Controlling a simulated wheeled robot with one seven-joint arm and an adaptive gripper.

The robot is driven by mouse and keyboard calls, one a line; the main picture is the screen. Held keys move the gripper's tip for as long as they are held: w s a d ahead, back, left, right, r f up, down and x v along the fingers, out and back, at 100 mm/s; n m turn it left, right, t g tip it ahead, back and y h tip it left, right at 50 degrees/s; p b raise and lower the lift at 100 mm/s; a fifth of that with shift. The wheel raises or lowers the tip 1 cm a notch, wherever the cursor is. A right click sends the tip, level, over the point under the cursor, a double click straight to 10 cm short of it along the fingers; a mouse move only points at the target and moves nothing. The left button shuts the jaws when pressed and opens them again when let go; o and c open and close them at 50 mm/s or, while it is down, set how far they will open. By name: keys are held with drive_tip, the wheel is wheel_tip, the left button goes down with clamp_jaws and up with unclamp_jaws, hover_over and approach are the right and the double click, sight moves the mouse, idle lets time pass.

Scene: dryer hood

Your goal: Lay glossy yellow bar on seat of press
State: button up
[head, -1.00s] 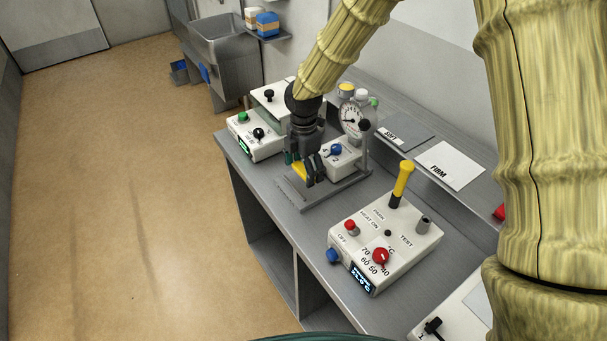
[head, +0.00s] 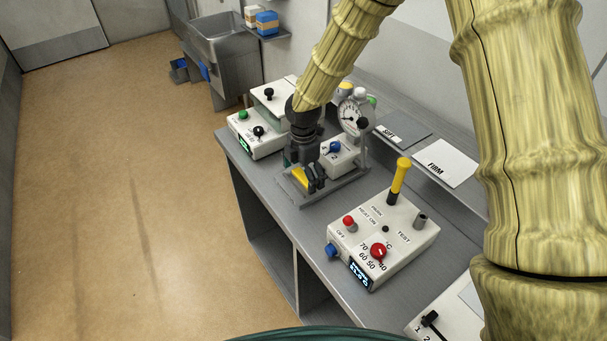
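My gripper (head: 308,177) points down at the front of the press (head: 355,168), a grey frame with a round dial gauge on the bench. The glossy yellow bar (head: 299,178) shows at the gripper's fingertips, low over the front of the press base. The dark fingers show mostly to the right of the bar, and the view is too small to tell whether they grip it. I cannot tell whether the bar touches the seat, which the gripper and bar largely hide.
A control box (head: 383,240) with a yellow-handled lever (head: 399,180) stands in front of the press. Another box (head: 258,135) with a green button stands behind-left. Cards marked SOFT (head: 390,132) and FIRM (head: 446,163) lie along the back. Open floor (head: 110,200) is left of the bench.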

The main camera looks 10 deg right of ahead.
sight(303, 177)
drive_tip(key=shift+r, duration=0.15)
wheel_tip(303, 177, up, 12)
drive_tip(key=b, duration=0.3)
idle(0.4)
idle(1.2)
